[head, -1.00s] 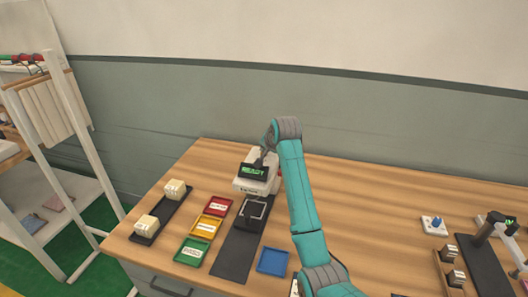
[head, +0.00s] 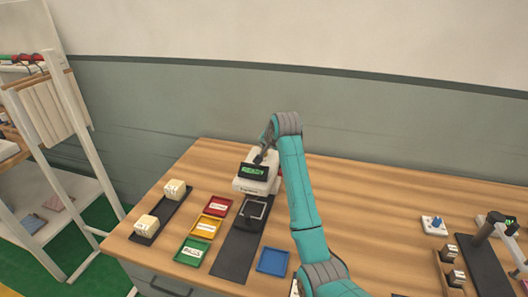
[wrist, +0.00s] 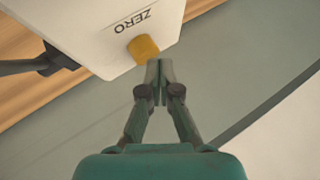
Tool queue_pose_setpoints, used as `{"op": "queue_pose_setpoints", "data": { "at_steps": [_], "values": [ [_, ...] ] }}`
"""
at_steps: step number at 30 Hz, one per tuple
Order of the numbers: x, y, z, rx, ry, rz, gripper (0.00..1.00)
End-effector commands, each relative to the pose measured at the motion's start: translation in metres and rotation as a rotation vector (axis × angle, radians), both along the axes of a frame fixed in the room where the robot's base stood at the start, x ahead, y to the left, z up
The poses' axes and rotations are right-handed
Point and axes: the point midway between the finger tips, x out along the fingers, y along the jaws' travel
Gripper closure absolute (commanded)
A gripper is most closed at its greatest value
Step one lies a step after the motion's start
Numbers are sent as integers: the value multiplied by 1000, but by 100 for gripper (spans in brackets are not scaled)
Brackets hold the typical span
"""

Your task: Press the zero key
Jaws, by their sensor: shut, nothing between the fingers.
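The zero key is a yellow button (wrist: 143,48) on a white housing under the printed word ZERO in the wrist view. My gripper (wrist: 160,70) is shut and empty, with its fingertips just below and right of the key. They look very close to it; I cannot tell whether they touch. In the head view the white scale (head: 256,185) stands at the back of the table with a dark display (head: 253,172) showing green text, too small to read. My gripper (head: 259,156) is just above the display. The key is hidden in the head view.
A black tray (head: 170,214) with pale blocks is on the left. Red (head: 217,206), yellow (head: 207,227), green (head: 192,252) and blue (head: 272,262) trays flank a dark mat (head: 234,255).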

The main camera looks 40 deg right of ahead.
Motion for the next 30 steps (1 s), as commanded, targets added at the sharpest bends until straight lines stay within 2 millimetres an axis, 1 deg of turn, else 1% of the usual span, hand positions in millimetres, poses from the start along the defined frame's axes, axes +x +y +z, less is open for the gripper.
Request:
{"op": "queue_pose_setpoints", "data": {
  "at_steps": [6,17,20,30],
  "values": [
    [0,0,9,0,-1,0,100],
    [0,0,11,-1,-2,-1,100],
    [0,0,16,-1,-3,-1,100],
    [0,0,45,-1,-3,-1,100]
  ]
}}
